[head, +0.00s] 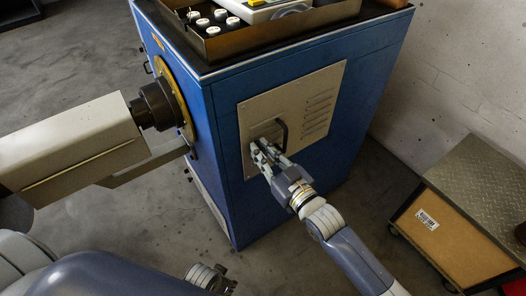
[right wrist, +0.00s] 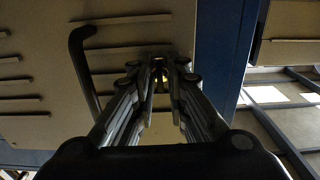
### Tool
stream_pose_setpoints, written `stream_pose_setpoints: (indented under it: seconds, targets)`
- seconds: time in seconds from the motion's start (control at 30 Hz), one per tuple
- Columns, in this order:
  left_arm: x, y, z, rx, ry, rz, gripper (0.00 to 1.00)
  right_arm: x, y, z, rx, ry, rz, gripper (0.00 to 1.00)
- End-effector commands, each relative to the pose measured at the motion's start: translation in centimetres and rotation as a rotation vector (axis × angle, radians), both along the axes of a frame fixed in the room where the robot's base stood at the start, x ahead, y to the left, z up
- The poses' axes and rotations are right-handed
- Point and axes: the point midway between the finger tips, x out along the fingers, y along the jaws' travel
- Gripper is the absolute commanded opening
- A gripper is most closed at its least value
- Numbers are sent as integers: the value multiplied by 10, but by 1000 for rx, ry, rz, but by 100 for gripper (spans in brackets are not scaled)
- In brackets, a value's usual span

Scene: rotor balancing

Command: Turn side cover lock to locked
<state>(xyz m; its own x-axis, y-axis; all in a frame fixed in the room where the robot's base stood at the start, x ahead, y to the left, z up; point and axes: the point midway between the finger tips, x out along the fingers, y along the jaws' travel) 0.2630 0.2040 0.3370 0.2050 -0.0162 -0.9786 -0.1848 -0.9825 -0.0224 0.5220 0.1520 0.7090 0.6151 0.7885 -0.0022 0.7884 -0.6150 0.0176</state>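The beige side cover (head: 290,105) is on the right face of the blue cabinet (head: 225,200). It has louvre slots and a black handle (head: 283,135), also seen in the right wrist view (right wrist: 82,65). My right gripper (head: 262,148) is at the cover's lower left, beside the handle. In the right wrist view its fingertips (right wrist: 160,75) are close together around a small yellowish part, probably the side cover lock (right wrist: 164,78). The fingers hide most of it, so its turn position and firm contact are unclear. My left gripper (head: 226,283) is low in the head view, away from the cabinet, partly cut off.
A tray (head: 232,40) with white-topped pieces stands on the cabinet. A grey machine arm (head: 75,150) meets a dark round hub (head: 158,104) on the cabinet's left face. A cart (head: 455,235) stands at the right. The floor between cart and cabinet is mostly clear.

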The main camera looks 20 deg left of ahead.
Motion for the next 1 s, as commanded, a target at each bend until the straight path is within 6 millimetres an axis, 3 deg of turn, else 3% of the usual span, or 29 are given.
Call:
stream_pose_setpoints:
  seconds: [0.47, 1.0]
  targets:
    - [1, -1, 0, -2, 0, 0, 40, -6, -8, -1, 2, 2, -1, 25]
    - [0, 0, 0, -1, 0, 0, 40, -67, -86, -1, 0, 3, 0, 25]
